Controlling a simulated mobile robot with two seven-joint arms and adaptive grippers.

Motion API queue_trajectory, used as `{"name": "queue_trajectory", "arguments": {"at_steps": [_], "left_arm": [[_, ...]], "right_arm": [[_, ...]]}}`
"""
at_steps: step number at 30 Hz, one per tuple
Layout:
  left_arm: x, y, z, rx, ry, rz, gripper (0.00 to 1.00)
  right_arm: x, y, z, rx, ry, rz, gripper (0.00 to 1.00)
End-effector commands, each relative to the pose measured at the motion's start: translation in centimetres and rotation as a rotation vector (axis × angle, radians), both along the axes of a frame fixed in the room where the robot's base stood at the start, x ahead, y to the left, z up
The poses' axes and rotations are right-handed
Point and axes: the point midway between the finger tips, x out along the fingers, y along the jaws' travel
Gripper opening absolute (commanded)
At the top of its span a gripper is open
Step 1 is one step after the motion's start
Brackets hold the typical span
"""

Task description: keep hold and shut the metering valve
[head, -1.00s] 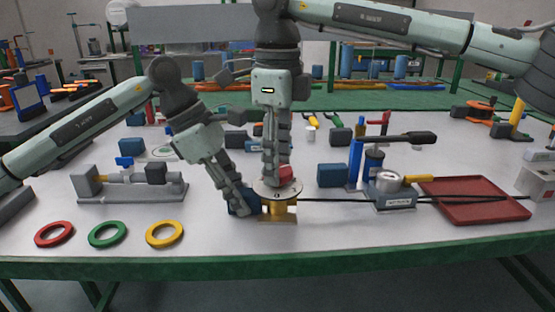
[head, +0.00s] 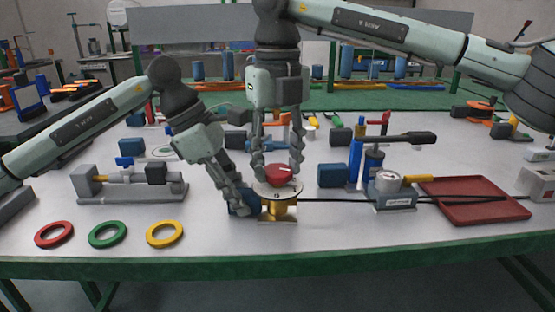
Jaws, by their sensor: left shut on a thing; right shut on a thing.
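The metering valve has a red knob (head: 279,174), a round pale dial plate (head: 292,191) and a brass body (head: 278,211) on the white table. My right gripper (head: 277,178) comes straight down from above, with one finger on each side of the red knob, shut on it. A white mark shows on the knob's top. My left gripper (head: 242,206) reaches down from the left and is shut on a blue block (head: 236,209) beside the brass body. The fingers hide part of this block, and its joint with the valve is unclear.
Red (head: 54,234), green (head: 107,234) and yellow (head: 164,234) rings lie at the front left. A grey fixture (head: 132,187) stands behind them.

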Motion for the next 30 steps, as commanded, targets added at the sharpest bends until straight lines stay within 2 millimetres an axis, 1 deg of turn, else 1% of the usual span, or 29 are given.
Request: {"name": "queue_trajectory", "arguments": {"at_steps": [30], "left_arm": [[-0.03,0.00,0.01,0.000,0.001,0.000,0.00]], "right_arm": [[0.03,-0.03,-0.02,0.000,0.000,-0.954,0.15]]}}
